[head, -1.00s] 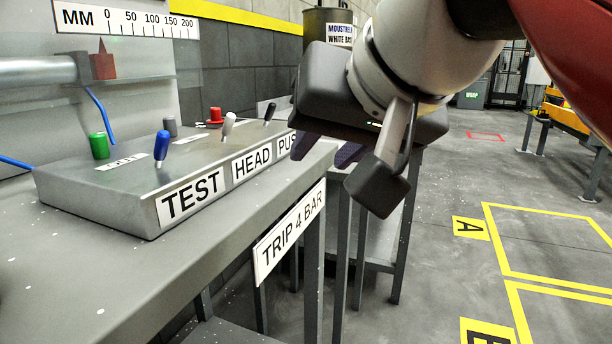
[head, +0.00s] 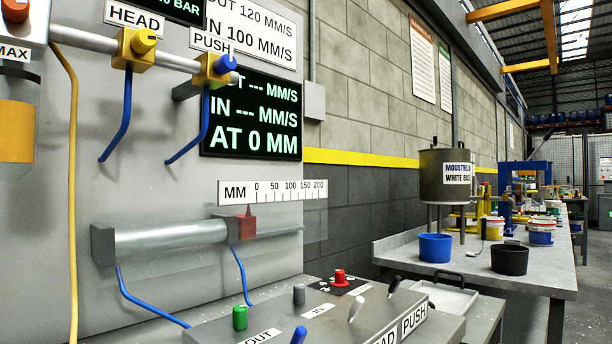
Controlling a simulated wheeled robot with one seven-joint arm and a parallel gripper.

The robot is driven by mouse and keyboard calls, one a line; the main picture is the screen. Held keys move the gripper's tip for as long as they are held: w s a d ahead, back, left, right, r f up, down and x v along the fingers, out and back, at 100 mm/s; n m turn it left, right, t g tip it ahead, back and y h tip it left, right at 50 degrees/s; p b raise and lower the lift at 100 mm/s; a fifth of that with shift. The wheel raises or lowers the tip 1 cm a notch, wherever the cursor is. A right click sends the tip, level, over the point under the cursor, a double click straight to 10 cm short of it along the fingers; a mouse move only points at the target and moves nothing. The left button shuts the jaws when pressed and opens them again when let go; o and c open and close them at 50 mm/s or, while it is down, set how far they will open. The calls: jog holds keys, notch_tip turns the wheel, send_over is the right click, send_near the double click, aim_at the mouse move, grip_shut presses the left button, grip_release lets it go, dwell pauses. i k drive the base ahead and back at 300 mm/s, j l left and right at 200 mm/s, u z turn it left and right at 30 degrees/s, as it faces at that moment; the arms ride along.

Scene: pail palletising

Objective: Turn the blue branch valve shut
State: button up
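The blue branch valve (head: 213,72) is a yellow block with a round blue knob on the pipe at the upper left, near the PUSH label (head: 212,38). A blue hose hangs below it. To its left, on the same pipe, is a similar yellow block with a yellow-orange knob, the other valve (head: 132,46), under the HEAD label (head: 135,16). Whether the blue knob is open or shut cannot be told. My gripper is not in view.
A dark readout panel (head: 252,115) sits close right of the valve. Below are a cylinder (head: 170,235) and a control box (head: 235,335) with several knobs and levers. Right, a bench (head: 400,250) holds pails and a grey hopper (head: 446,175).

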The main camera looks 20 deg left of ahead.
aim_at(224, 64)
jog(key=u, duration=1.65)
